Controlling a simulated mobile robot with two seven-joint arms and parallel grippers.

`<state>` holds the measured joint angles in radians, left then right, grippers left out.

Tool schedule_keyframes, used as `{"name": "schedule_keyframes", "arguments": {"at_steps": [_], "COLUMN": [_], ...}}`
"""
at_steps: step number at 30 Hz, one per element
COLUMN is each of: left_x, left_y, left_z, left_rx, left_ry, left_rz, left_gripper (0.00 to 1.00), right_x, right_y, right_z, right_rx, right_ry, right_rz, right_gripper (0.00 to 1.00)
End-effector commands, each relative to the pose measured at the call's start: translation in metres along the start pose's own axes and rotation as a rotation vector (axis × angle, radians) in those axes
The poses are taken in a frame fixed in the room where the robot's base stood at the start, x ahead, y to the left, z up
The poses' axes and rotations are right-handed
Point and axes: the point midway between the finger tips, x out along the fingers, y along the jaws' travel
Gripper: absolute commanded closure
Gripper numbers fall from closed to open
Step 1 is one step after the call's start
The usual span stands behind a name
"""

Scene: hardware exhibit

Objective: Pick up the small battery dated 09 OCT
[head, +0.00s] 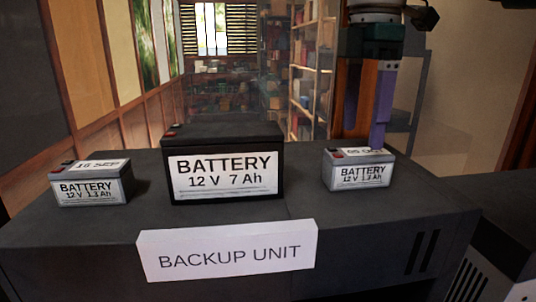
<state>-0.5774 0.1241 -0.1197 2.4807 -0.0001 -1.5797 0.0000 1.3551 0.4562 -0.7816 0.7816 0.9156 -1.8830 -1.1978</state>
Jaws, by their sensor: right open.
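The small battery dated 09 OCT (358,176) stands upright at the right of the dark unit top. Its front label reads BATTERY 12 V 1.3 Ah. The date on its top is partly covered by a purple finger. My right gripper (363,142) points down at this battery from above, open, with nothing between its fingers. The purple finger's tip overlaps the battery's top edge; I cannot tell whether it touches. A similar small battery (90,190) at the left has 16 SEP on top. My left gripper is not in view.
A large black battery (225,165), labelled 12 V 7 Ah, stands between the small ones. A white BACKUP UNIT sign (228,253) is at the front of the dark unit (375,240). Bare surface separates the batteries. Shelves (307,70) stand behind.

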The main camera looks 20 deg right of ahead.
Motion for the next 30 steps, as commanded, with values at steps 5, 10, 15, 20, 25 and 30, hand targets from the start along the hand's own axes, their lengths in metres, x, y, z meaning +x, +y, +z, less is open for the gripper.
{"name": "schedule_keyframes", "arguments": {"at_steps": [5, 10, 15, 20, 25, 30], "left_x": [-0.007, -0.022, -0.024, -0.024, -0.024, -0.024], "left_y": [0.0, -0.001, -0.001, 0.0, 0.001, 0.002], "left_z": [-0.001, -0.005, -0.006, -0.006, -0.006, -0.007], "left_rx": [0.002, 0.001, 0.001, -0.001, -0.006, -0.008], "left_ry": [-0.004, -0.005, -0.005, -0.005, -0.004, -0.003], "left_rz": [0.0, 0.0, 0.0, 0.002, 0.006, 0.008], "left_gripper": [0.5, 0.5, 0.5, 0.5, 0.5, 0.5], "right_x": [0.015, 0.037, 0.061, 0.066, 0.066, 0.066], "right_y": [0.0, 0.003, 0.004, 0.004, 0.004, 0.004], "right_z": [0.001, 0.002, 0.003, 0.003, 0.003, 0.003], "right_rx": [0.003, 0.004, 0.003, 0.002, 0.002, 0.003], "right_ry": [0.001, -0.001, -0.001, 0.0, 0.0, 0.0], "right_rz": [-0.001, -0.004, 0.0, 0.002, 0.002, 0.002], "right_gripper": [0.11, 0.11, 0.11, 0.11, 0.18, 0.37]}}
